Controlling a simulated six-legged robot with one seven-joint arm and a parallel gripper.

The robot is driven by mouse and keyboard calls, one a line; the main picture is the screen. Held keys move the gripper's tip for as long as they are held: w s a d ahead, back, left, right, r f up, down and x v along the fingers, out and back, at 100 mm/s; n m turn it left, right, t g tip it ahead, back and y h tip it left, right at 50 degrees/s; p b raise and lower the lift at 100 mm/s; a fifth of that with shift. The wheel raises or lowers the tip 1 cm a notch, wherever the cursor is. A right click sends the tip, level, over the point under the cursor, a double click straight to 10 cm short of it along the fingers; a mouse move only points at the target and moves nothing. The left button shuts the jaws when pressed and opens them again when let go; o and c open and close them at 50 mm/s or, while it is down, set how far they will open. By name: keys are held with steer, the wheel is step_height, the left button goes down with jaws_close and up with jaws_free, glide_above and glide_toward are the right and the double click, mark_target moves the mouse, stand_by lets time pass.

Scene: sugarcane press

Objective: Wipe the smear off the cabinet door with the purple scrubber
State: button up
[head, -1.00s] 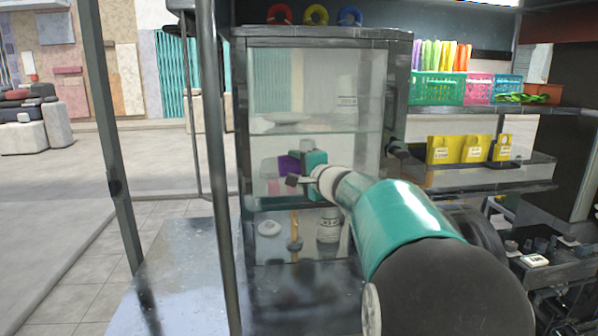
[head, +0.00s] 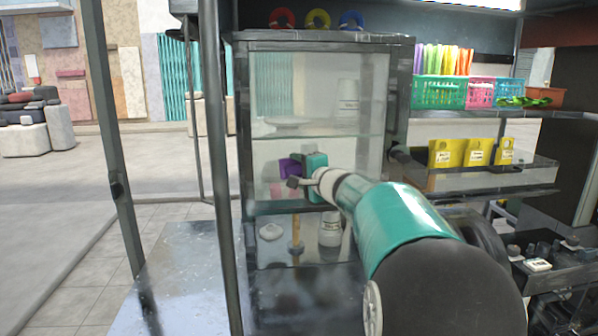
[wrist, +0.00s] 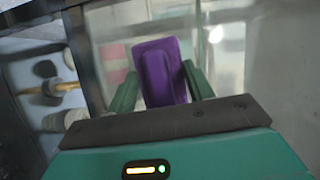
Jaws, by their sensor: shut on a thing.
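The purple scrubber (head: 289,168) is held between the fingers of my gripper (head: 304,165), in front of the glass cabinet door (head: 330,95). In the wrist view the scrubber (wrist: 162,75) sits upright between the two green fingers of my gripper (wrist: 162,88), with its wide purple face showing. It is close to the glass, but I cannot tell whether it touches. I cannot make out the smear clearly; the glass looks hazy and reflective, and my gripper and the scrubber cover part of it.
Behind the glass are shelves with a white container (head: 330,229). Colored rings (head: 318,19) lie on the cabinet top. A dark upright post (head: 218,180) stands at the left front. Baskets (head: 438,91) and yellow boxes (head: 446,152) fill shelves at right.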

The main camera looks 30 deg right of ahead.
steer(key=shift+w+d, duration=0.3)
steer(key=shift+w, duration=0.3)
steer(key=shift+d, duration=0.1)
steer(key=d, duration=0.1)
steer(key=s+d, duration=0.1)
steer(key=d, duration=0.1)
steer(key=shift+s+d, duration=0.2)
steer(key=shift+s, duration=0.1)
stand_by(0.4)
steer(key=shift+w+a, duration=0.5)
steer(key=shift+a, duration=0.4)
steer(key=shift+w+a, duration=0.5)
steer(key=shift+a, duration=0.4)
steer(key=shift+c, duration=0.3)
steer(key=shift+a, duration=0.15)
steer(key=shift+c, duration=0.2)
